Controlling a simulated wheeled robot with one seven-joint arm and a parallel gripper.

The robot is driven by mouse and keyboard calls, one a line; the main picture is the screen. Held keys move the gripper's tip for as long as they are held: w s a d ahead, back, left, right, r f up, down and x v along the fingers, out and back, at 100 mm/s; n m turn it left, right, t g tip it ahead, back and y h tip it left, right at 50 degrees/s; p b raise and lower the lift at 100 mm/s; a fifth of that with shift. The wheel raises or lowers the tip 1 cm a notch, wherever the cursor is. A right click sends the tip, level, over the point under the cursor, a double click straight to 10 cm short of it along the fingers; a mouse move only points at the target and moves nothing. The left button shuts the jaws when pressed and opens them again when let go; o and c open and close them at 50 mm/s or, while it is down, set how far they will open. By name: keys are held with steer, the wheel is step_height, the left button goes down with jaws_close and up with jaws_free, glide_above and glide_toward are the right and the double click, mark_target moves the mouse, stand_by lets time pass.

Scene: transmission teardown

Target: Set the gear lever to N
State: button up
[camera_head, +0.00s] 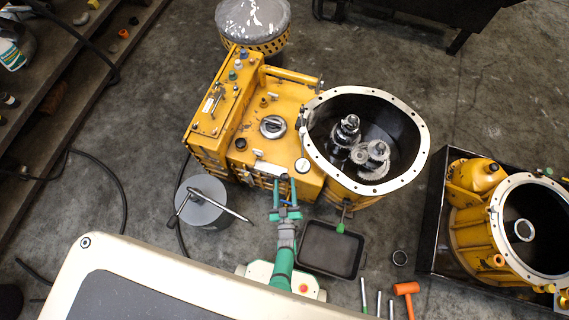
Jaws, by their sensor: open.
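The yellow transmission (262,115) stands on the floor in the middle, with an open bell housing at its right. A raised panel on its left side carries a slim metal lever (218,98) beside a white label; its letters are too small to read. A second lever, with a green knob (340,228), sticks out below the bell housing. I cannot tell which one is the gear lever, or its setting. My gripper (285,190) is open and empty at the front edge of the yellow box, apart from both levers.
The bell housing (311,165) holds exposed gears (372,160). A grey drum (205,216) with a long-handled tool stands left of my arm. A black tray (331,249) and an orange mallet (405,289) lie at right. A crate (432,222) holds another yellow housing.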

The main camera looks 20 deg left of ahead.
mark_target(285, 177)
steer(key=shift+x, duration=2.05)
